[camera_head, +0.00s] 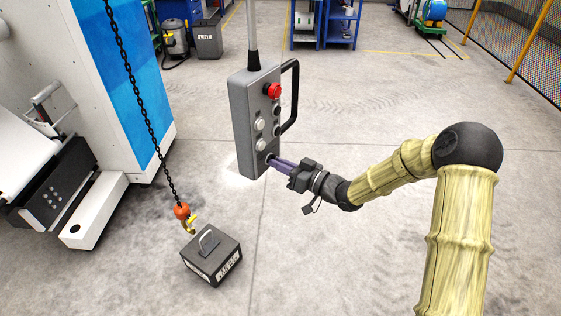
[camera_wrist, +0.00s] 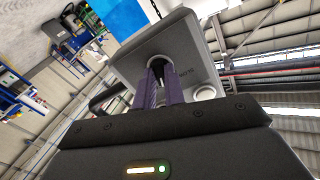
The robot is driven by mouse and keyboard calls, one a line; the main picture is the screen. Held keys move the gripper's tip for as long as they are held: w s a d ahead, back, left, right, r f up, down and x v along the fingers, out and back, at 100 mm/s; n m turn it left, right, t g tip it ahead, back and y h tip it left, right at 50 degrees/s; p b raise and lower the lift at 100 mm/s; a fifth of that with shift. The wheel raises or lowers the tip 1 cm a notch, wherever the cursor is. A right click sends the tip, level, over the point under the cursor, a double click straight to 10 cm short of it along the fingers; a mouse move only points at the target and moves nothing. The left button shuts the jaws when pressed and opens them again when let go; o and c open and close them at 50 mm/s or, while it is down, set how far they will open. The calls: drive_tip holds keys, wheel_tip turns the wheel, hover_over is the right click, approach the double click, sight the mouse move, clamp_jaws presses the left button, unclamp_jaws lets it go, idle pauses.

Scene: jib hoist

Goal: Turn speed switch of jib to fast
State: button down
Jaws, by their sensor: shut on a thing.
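The grey jib control pendant (camera_head: 254,119) hangs from a pole in the head view, with a red button (camera_head: 273,90) near its top, several white and dark round controls below, and a black side handle (camera_head: 291,96). My gripper (camera_head: 272,161) reaches it from the right at its lower end. Its purple fingers are shut on the dark speed switch at the bottom of the pendant's face. In the wrist view the fingers (camera_wrist: 164,82) close around the dark knob (camera_wrist: 165,65), which they partly hide. The switch's setting cannot be read. A white button (camera_wrist: 205,93) shows beside the fingers.
A black chain with an orange hook block (camera_head: 182,211) hangs left of the pendant, above a dark weight box (camera_head: 211,256) with a handle. A white and blue machine (camera_head: 100,80) stands at left. Floor right of the pendant is clear.

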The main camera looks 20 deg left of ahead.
drive_tip(key=m, duration=0.1)
drive_tip(key=m+p, duration=0.1)
drive_tip(key=m, duration=0.1)
drive_tip(key=m+p, duration=0.1)
drive_tip(key=m, duration=0.1)
drive_tip(key=shift+d+f, duration=0.15)
drive_tip(key=shift+f, duration=0.1)
idle(0.4)
drive_tip(key=c, duration=1.5)
unclamp_jaws()
drive_tip(key=shift+m, duration=0.3)
drive_tip(key=shift+r, duration=0.15)
drive_tip(key=b+v, duration=0.4)
drive_tip(key=v, duration=1.3)
drive_tip(key=shift+s+d, duration=0.1)
drive_tip(key=shift+d, duration=0.05)
